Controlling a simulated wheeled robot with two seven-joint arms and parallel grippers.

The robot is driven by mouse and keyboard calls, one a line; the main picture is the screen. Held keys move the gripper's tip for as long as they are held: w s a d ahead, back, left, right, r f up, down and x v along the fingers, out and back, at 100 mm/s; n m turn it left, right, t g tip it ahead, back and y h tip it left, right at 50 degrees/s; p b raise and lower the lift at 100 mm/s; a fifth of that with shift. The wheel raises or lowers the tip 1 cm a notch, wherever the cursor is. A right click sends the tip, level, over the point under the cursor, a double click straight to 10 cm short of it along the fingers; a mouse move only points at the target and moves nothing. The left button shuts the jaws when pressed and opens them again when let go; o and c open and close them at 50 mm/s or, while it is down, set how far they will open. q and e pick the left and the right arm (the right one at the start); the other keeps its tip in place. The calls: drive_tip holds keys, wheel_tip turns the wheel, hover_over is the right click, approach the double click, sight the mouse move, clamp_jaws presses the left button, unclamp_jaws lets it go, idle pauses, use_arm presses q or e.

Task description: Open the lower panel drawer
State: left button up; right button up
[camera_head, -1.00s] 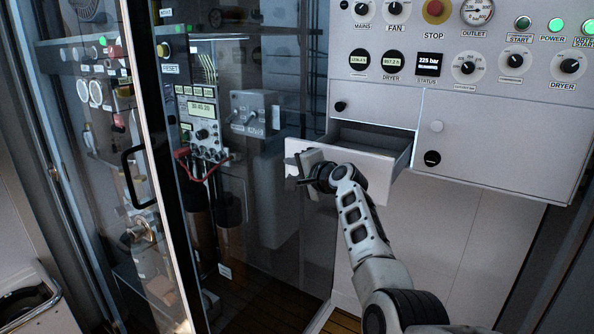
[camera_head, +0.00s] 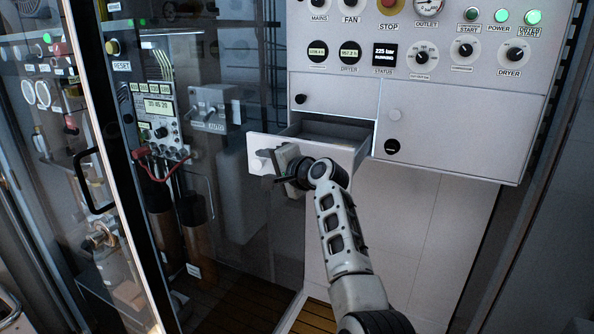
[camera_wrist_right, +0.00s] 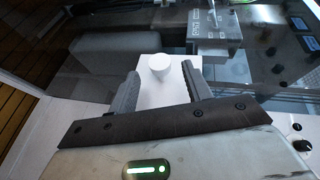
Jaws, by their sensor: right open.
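The lower panel drawer (camera_head: 345,133) stands pulled out from the white panel, its open inside showing behind its white front. My right gripper (camera_head: 275,163) is in front of the drawer front, partly covering it. In the right wrist view the gripper (camera_wrist_right: 162,75) is open, its two grey fingers apart. A round white knob (camera_wrist_right: 159,66) on the drawer front lies between and just beyond the fingertips, with a gap to each side. My left gripper is not in view.
A closed compartment door (camera_head: 460,130) with a black knob is right of the drawer. Dials and lights fill the panel above. A glass door with a black handle (camera_head: 92,182) stands at the left. The floor below the drawer is clear.

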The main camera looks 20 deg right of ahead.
drive_tip(key=v, duration=1.1)
drive_tip(key=s+a+f+n+g+h, duration=0.2)
drive_tip(key=s+f+n, duration=0.3)
drive_tip(key=f, duration=0.6)
drive_tip(key=s+a+f+n+g+h, duration=0.1)
drive_tip(key=s+f+n, duration=0.1)
drive_tip(key=s+f, duration=0.7)
drive_tip(key=s+a+f+n, duration=0.2)
drive_tip(key=s+a+f, duration=0.1)
drive_tip(key=s+f, duration=0.1)
drive_tip(key=s+a+f+n+g+y, duration=0.1)
drive_tip(key=s+a+f+n, duration=0.2)
drive_tip(key=s, duration=0.4)
drive_tip(key=s+a+f+n, duration=0.3)
drive_tip(key=s+f, duration=0.2)
drive_tip(key=s, duration=0.1)
drive_tip(key=shift+s+f+g, duration=0.15)
drive_tip(key=shift+s+g, duration=0.05)
drive_tip(key=shift+g, duration=0.1)
